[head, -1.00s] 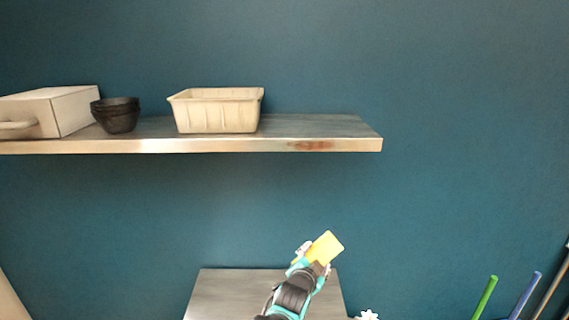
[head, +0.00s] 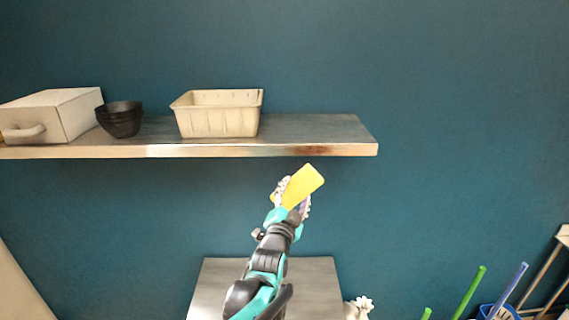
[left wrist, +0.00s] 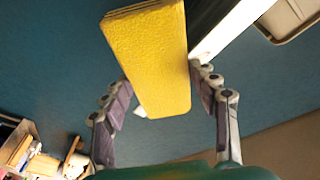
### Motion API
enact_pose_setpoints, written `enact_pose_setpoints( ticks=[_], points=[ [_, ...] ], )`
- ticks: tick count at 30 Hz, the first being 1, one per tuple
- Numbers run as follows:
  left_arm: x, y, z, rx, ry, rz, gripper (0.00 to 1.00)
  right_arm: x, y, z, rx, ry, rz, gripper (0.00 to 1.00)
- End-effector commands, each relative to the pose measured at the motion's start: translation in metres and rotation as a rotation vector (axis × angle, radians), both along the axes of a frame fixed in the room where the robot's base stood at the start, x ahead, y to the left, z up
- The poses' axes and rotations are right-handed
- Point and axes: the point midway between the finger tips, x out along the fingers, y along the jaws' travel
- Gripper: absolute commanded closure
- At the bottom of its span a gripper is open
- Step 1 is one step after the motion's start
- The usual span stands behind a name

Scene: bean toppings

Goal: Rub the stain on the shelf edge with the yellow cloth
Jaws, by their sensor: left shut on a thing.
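The shelf (head: 220,151) runs along the wall in the upper left and middle of the head view. A reddish-brown stain (head: 316,150) marks its front edge near the right end. My left gripper (head: 292,195) is shut on the yellow cloth (head: 305,183), which looks like a flat, stiff pad. In the head view the cloth shows just below the stain, with a small gap between them. In the left wrist view the cloth (left wrist: 150,60) sticks out between the two fingers, and the pale shelf edge (left wrist: 230,32) is behind it. My right gripper is not in view.
On the shelf stand a cream tub (head: 217,116), stacked black bowls (head: 121,120) and a white box with a handle (head: 60,115). The shelf's right end is bare. Below are a grey surface (head: 315,285), a white object (head: 360,306) and green and blue sticks (head: 470,292).

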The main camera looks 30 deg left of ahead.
Motion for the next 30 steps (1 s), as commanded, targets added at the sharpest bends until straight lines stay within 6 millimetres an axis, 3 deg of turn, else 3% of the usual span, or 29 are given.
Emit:
enact_pose_setpoints(
  ticks=[3, 10, 16, 30],
  points=[
    [-0.005, 0.009, 0.031, 0.017, -0.036, 0.026, 0.64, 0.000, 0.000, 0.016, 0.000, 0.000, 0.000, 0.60],
    [-0.015, 0.022, 0.071, 0.047, -0.086, 0.072, 0.64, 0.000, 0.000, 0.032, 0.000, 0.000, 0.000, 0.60],
    [-0.009, 0.029, 0.074, 0.053, -0.094, 0.081, 0.64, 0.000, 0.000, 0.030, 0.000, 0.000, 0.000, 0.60],
    [0.030, 0.052, 0.074, 0.053, -0.094, 0.080, 0.64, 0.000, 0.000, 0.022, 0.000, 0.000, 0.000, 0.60]
  ],
)
